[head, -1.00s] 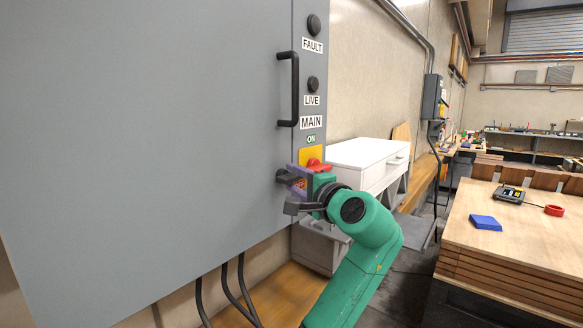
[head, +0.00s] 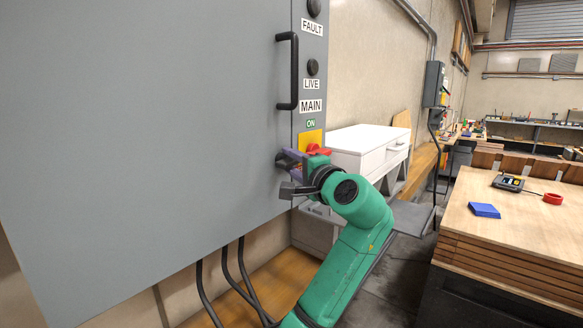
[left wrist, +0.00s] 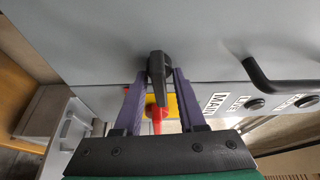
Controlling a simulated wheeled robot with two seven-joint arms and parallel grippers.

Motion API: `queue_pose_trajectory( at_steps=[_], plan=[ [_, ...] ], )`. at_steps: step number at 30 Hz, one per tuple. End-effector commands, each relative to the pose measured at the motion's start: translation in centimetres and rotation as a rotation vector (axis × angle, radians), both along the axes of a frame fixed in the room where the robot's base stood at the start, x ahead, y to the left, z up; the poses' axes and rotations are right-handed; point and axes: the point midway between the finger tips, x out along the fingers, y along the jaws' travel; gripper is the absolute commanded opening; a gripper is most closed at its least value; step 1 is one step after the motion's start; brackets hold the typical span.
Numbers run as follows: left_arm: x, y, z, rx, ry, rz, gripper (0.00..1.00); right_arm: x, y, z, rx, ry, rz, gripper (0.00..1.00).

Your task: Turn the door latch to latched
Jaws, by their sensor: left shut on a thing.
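The black door latch (head: 283,161) is on the grey cabinet door (head: 170,120), near its right edge and below the door handle. My left gripper (head: 288,158), with purple fingers, is shut on the latch. In the left wrist view the latch (left wrist: 158,66) sits between the two finger ends of the gripper (left wrist: 159,78). In the head view the fingers hide part of the latch, so its exact angle is hard to tell. My right gripper is in neither view.
A red switch (head: 318,150) on a yellow plate (head: 311,138) is close beside the gripper. The black door handle (head: 293,70) is above. Black cables (head: 245,280) hang below the cabinet. A white cabinet (head: 365,145) and a wooden workbench (head: 540,220) stand to the right.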

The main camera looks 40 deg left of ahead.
Motion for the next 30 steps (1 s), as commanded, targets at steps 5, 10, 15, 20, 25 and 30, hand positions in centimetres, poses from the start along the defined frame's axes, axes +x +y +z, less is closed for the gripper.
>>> queue_pose_trajectory(
  at_steps=[5, 10, 15, 20, 25, 30],
  plan=[
    [0.0, 0.0, -0.8, 0.002, -0.114, 0.001, 0.00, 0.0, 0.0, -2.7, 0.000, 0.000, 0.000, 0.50],
    [0.0, 0.0, -1.0, 0.005, -0.264, 0.002, 0.00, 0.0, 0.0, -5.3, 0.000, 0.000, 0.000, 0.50],
    [0.0, 0.0, -0.9, 0.007, -0.426, 0.002, 0.00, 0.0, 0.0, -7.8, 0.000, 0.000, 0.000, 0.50],
    [0.0, 0.1, -0.9, 0.012, -0.576, 0.003, 0.00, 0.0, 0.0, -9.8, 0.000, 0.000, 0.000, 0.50],
    [0.0, 0.1, -0.7, 0.016, -0.737, 0.003, 0.00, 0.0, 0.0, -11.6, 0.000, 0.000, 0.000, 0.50],
    [0.0, 0.1, -0.6, 0.019, -0.897, 0.004, 0.00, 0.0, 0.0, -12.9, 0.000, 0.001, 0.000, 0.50]
  ],
)
